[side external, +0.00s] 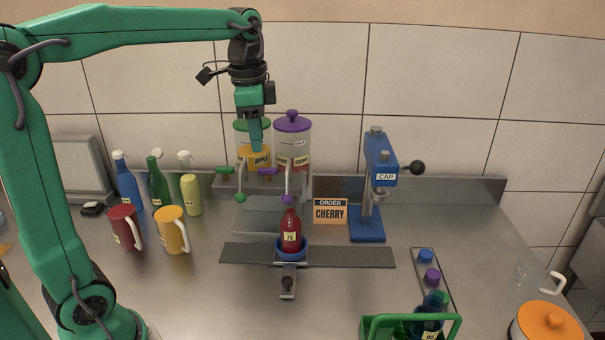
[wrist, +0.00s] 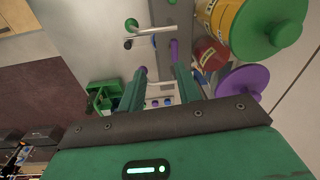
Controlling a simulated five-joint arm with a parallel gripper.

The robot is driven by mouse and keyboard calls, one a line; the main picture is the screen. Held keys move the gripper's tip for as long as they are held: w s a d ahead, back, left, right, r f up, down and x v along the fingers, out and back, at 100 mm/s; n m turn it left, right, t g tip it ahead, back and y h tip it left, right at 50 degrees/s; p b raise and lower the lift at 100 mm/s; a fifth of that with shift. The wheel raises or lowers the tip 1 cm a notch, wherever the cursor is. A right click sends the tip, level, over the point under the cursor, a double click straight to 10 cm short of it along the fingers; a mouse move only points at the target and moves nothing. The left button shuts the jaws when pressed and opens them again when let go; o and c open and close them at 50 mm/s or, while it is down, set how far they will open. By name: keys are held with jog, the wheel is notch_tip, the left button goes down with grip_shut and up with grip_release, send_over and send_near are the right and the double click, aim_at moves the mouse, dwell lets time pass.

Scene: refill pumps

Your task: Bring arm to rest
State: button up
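My gripper (side external: 256,148) hangs pointing down at the end of my raised arm, in front of the left dispenser in the side view. In the wrist view its two green fingers (wrist: 160,72) stand apart with nothing between them, so it is open and empty. From the side the fingers overlap and the gap does not show. My arm reaches across from the left, high above the counter.
Two dispensers, green-lidded apple and purple-lidded cherry (side external: 292,140), stand behind. A red bottle (side external: 291,232) sits upright in a blue holder (side external: 291,252). A blue cap press (side external: 368,222), mugs (side external: 173,230) and a green crate (side external: 385,323) stand around. The front-left counter is clear.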

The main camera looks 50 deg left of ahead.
jog(key=s+d+f+n+t, duration=0.2)
jog(key=s+f+n, duration=0.1)
jog(key=s, duration=0.4)
jog(key=s+d+f+n+t, duration=0.2)
jog(key=s+f+n, duration=0.2)
jog(key=s, duration=0.4)
jog(key=shift+s+d+f+n+t, duration=0.2)
jog(key=shift+s+d+n+t, duration=0.05)
jog(key=shift+d+n+t, duration=0.1)
